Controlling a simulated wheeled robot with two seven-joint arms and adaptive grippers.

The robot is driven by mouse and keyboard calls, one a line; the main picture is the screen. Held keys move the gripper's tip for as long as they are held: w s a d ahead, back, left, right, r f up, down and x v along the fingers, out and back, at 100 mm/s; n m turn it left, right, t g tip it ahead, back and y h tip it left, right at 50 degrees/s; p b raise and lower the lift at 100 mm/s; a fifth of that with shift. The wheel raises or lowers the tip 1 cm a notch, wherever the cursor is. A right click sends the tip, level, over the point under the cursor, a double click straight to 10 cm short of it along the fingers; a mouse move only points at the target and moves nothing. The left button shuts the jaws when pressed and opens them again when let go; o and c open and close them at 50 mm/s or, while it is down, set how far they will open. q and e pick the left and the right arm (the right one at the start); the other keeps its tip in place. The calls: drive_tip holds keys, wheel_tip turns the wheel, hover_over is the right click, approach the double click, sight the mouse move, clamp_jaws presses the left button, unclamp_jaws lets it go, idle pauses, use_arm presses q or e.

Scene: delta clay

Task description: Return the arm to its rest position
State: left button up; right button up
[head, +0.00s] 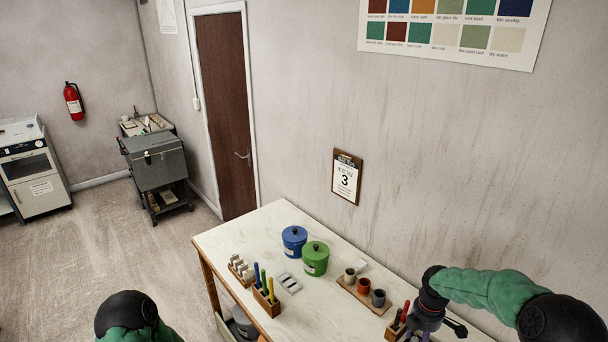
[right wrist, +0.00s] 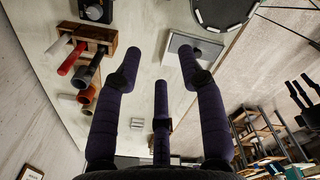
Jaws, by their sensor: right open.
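My right arm (head: 475,286) comes in from the right in the head view and reaches over the right end of the white worktable (head: 235,232). My right gripper (head: 420,334) points down there and is partly cut off by the lower edge. In the right wrist view its purple fingers (right wrist: 160,68) are spread apart with nothing between them. Part of my left arm (head: 127,313) shows at the bottom left of the head view; its gripper is out of frame.
Blue (head: 294,239) and green (head: 315,258) lidded pots stand on the table. A wooden rack of coloured handles (head: 266,301) and a tray of small cups (head: 363,287) are nearby. A wooden holder (right wrist: 90,40) and a grey block (right wrist: 190,48) lie near my right fingers.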

drive_tip(key=s+a+f+m+y, duration=0.2)
drive_tip(key=s+a+f+m, duration=0.3)
drive_tip(key=a+f, duration=0.3)
drive_tip(key=s+a+f+m+y, duration=0.1)
drive_tip(key=s+a+f+m, duration=0.3)
drive_tip(key=s+a+f, duration=0.3)
drive_tip(key=s+a+f+m+y, duration=0.1)
drive_tip(key=s+a+f+m, duration=0.1)
drive_tip(key=s+a+m, duration=0.4)
drive_tip(key=s+a+f+m, duration=0.2)
drive_tip(key=s+f+m, duration=0.15)
drive_tip(key=s, duration=0.35)
use_arm(q)
wheel_tip(320, 180, down, 22)
drive_tip(key=b, duration=2.1)
drive_tip(key=shift+r+b, duration=0.15)
drive_tip(key=shift+b, duration=0.2)
use_arm(e)
wheel_tip(320, 180, down, 21)
drive_tip(key=m, duration=0.1)
